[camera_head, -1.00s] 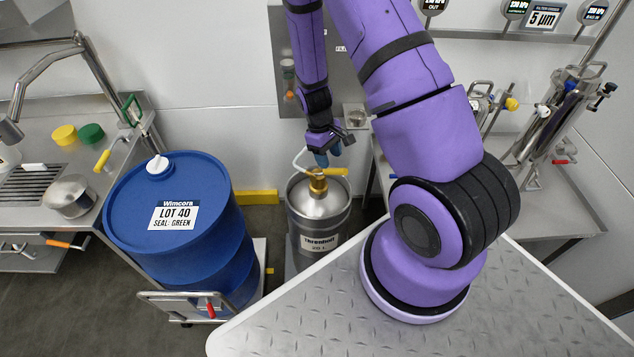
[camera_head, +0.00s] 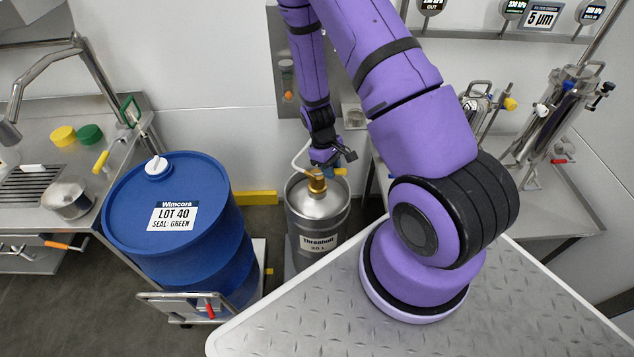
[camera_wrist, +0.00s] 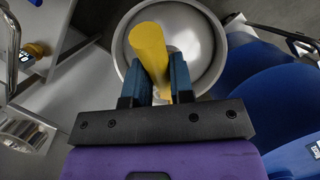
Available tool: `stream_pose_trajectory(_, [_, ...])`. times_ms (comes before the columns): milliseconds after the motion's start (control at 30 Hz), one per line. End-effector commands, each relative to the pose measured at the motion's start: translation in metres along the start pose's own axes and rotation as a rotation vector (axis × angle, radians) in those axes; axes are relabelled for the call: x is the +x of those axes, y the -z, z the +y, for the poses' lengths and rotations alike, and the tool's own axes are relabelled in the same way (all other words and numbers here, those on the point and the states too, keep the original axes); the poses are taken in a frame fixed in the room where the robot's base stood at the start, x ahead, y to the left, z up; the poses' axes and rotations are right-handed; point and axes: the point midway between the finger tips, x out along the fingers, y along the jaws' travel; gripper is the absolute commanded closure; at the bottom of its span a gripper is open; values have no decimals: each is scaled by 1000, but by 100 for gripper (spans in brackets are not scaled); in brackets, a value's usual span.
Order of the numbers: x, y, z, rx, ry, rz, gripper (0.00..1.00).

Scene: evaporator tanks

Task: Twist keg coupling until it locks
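A steel keg (camera_head: 318,215) stands on the floor, with a brass coupling (camera_head: 316,183) on top. My gripper (camera_head: 341,164) is low over the keg top, at the handle. In the wrist view the yellow handle (camera_wrist: 149,45) rises between the two blue fingers of my gripper (camera_wrist: 157,80). The handle lies close to both fingers; whether they press on it is not clear. The keg's round top (camera_wrist: 200,40) shows behind. The coupling body is hidden there.
A blue drum (camera_head: 175,240) on a cart stands left of the keg. A pale hose (camera_head: 299,160) runs near the coupling. Steel counters stand at left (camera_head: 60,200) and right (camera_head: 545,210). The wall is close behind.

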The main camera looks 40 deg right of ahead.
Motion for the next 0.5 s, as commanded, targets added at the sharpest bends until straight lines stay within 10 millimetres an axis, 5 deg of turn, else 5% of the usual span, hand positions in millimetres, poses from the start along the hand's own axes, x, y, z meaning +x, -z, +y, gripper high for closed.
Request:
stream_pose_trajectory(100, [0, 0, 0, 0, 0, 0, 100])
stream_pose_trajectory(500, [0, 0, -7, 131, 39, 0, 100])
